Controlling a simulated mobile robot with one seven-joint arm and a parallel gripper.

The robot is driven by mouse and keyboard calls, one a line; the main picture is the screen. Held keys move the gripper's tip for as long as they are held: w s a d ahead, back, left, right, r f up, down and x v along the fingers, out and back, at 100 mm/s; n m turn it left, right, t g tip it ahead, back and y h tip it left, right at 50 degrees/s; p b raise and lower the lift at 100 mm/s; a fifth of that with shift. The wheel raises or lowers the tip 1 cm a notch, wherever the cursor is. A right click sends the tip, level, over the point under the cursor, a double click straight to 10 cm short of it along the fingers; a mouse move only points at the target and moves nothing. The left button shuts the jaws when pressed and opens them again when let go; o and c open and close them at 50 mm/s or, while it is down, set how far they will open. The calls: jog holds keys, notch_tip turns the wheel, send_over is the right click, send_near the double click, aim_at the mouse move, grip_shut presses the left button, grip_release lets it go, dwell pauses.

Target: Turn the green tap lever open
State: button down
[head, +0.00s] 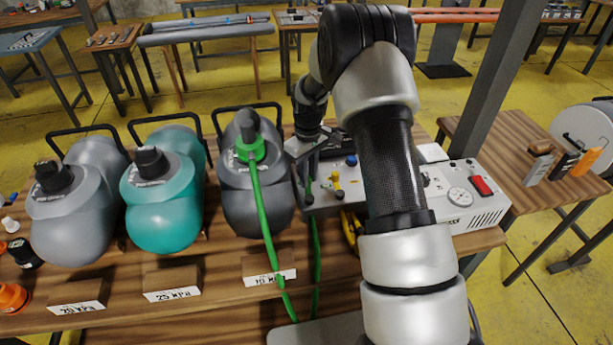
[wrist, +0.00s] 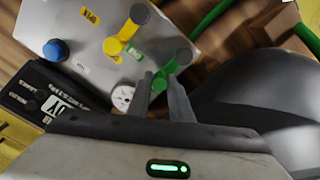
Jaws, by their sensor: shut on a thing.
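The green tap lever (wrist: 161,80) shows in the wrist view on the grey control box (wrist: 88,36), with a dark grey knob at its upper end. My gripper (wrist: 162,82) is shut on the green tap lever, one dark finger on each side of it. In the head view my gripper (head: 306,158) is at the left end of the control box (head: 377,202). A bit of green shows below it there, but the fingers largely hide the lever. I cannot tell how far the lever is turned.
A yellow tap lever (wrist: 124,37) and a blue knob (wrist: 54,50) are close by on the box. A dark grey tank (head: 255,195) with a green hose (head: 264,215) stands just left of my gripper. A teal tank (head: 160,205) stands further left.

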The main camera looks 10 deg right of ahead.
jog(key=m, duration=0.1)
jog(key=d+m+b, duration=0.1)
jog(key=m, duration=0.1)
jog(key=d+m, duration=0.1)
jog(key=m, duration=0.1)
jog(key=shift+s+d+b, duration=0.1)
jog(key=shift+s+b, duration=0.25)
jog(key=shift+b, duration=0.05)
jog(key=m, duration=0.1)
jog(key=s+d+m, duration=0.1)
jog(key=m, duration=0.1)
jog(key=shift+b, duration=0.3)
jog(key=shift+s+d+m, duration=0.15)
jog(key=shift+s+m, duration=0.1)
jog(key=shift+m, duration=0.45)
jog(key=shift+s+d+m, duration=0.15)
jog(key=shift+s+m, duration=0.05)
jog(key=shift+m, duration=0.5)
jog(key=c, duration=1.6)
grip_release()
notch_tip(320, 180, up, 18)
jog(key=shift+f, duration=0.25)
